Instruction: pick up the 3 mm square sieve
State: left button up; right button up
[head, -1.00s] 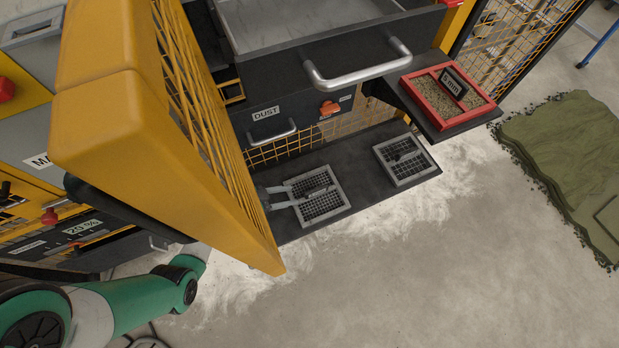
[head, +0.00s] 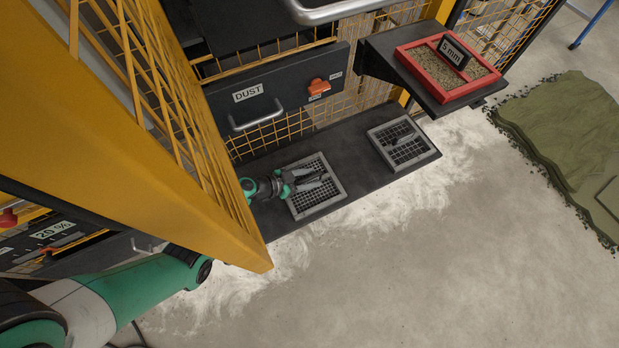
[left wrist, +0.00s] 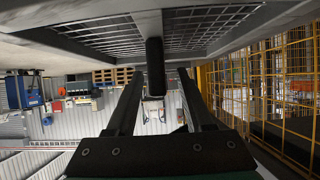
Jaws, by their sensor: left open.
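Two grey square sieves with dark mesh lie on a black shelf (head: 365,178); no size mark is readable on either. My left gripper (head: 318,178) is open over the left sieve (head: 312,201), with its fingers pointing right across it. In the left wrist view, the sieve's mesh (left wrist: 108,40) fills the top. Its dark handle (left wrist: 154,66) stands between the tips of my two open fingers (left wrist: 159,78), with a gap visible on each side. The right sieve (head: 409,153) lies apart from the gripper, with a dark handle across its middle. My right gripper is out of view.
A yellow mesh guard (head: 170,150) stands close beside my left arm. A drawer marked DUST (head: 280,95) is behind the shelf.

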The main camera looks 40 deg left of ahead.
pick_arm(q)
jog(key=shift+s, duration=0.1)
jog(key=shift+c, duration=1)
grip_shut()
dwell(0.3)
